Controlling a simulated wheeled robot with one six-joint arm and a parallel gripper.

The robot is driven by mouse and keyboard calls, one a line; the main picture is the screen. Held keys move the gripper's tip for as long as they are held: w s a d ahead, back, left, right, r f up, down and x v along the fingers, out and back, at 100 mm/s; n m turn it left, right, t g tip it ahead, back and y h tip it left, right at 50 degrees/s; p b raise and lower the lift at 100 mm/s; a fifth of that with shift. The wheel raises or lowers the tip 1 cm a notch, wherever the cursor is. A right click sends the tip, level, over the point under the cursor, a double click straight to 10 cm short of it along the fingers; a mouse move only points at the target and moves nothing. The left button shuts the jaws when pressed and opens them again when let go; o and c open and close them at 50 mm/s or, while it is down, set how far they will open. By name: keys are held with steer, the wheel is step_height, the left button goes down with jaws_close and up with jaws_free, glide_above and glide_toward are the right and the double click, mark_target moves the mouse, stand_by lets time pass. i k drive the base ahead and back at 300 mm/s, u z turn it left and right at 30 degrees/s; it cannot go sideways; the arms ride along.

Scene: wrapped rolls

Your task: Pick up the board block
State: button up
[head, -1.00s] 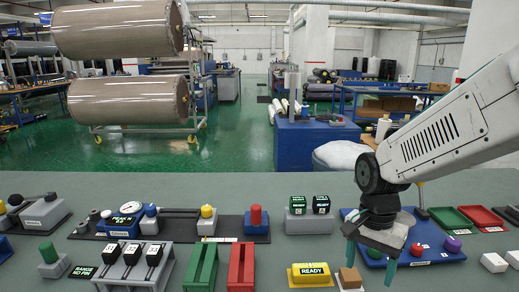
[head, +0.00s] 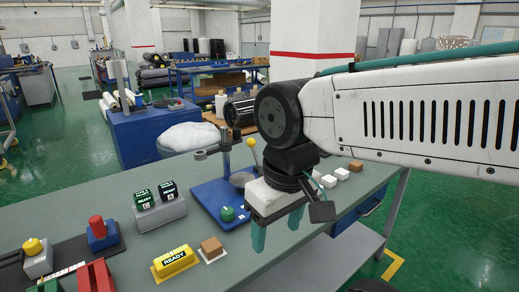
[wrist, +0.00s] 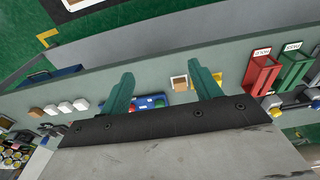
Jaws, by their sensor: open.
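A small tan-brown block, which looks like the board block (head: 211,246), sits on a white square pad beside the yellow READY block (head: 174,263). The tan block also shows in the wrist view (wrist: 179,83), close to the right finger. A similar brown block (head: 356,165) lies at the end of a row of white blocks, so I cannot be certain which is meant. My gripper (head: 277,230) is open and empty, with its green fingers pointing down, to the right of the tan block in the head view. Both fingers show in the wrist view (wrist: 160,75).
A blue tray (head: 207,193) with a post, a grey dish and a green knob stands behind my gripper. White blocks (head: 328,180) lie to its right. Red and green slotted holders (wrist: 262,73) stand farther along the table (head: 290,262). The table's edge is near my gripper.

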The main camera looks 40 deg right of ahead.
mark_target(356, 167)
steer(key=z, duration=1.6)
